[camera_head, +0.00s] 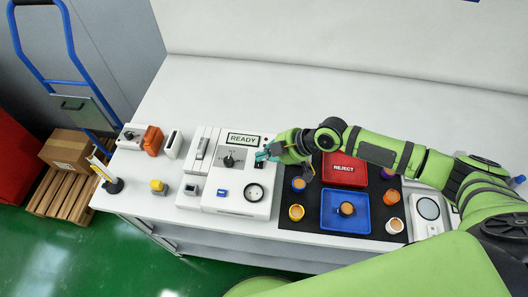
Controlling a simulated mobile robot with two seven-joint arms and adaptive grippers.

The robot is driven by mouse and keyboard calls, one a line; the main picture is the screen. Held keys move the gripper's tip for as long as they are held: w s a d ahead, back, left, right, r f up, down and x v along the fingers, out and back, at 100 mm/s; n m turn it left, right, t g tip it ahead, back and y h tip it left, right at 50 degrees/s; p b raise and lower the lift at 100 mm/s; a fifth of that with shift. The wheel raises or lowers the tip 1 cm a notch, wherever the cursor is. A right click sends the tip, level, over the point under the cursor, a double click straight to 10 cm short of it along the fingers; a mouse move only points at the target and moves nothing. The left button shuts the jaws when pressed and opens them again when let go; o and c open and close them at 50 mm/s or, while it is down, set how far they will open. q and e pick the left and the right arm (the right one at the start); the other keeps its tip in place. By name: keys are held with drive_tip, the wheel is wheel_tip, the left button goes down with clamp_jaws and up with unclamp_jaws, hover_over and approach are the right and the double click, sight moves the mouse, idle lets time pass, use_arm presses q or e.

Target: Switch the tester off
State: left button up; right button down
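The tester (232,178) is a white box on the bench with a lit display (243,139) reading READY. A black rotary knob (229,161) sits on its front panel, with a round gauge (254,192) and a small blue part (222,194) below. My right gripper (262,156) reaches in from the right, with its teal fingertips over the tester's right edge, to the right of the knob. The fingertips look apart from the knob; whether they are open or shut is too small to tell. My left gripper is out of view.
Right of the tester, a black mat holds a red REJECT tray (345,170), a blue tray (331,222) with an orange-brown pot (347,209), and several small cups. Other devices stand to the left. The bench behind is clear.

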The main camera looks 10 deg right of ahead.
drive_tip(key=f+b, duration=0.1)
drive_tip(key=b, duration=0.2)
drive_tip(key=shift+w+f+g, duration=0.2)
drive_tip(key=shift+g, duration=0.1)
drive_tip(key=shift+d+r, duration=0.1)
drive_tip(key=shift+r, duration=0.2)
drive_tip(key=shift+s, duration=0.15)
drive_tip(key=shift+s+a+p, duration=0.3)
drive_tip(key=shift+s+p, duration=0.3)
drive_tip(key=shift+p, duration=0.15)
drive_tip(key=shift+s+a, duration=0.1)
drive_tip(key=shift+s, duration=0.1)
drive_tip(key=shift+r, duration=0.1)
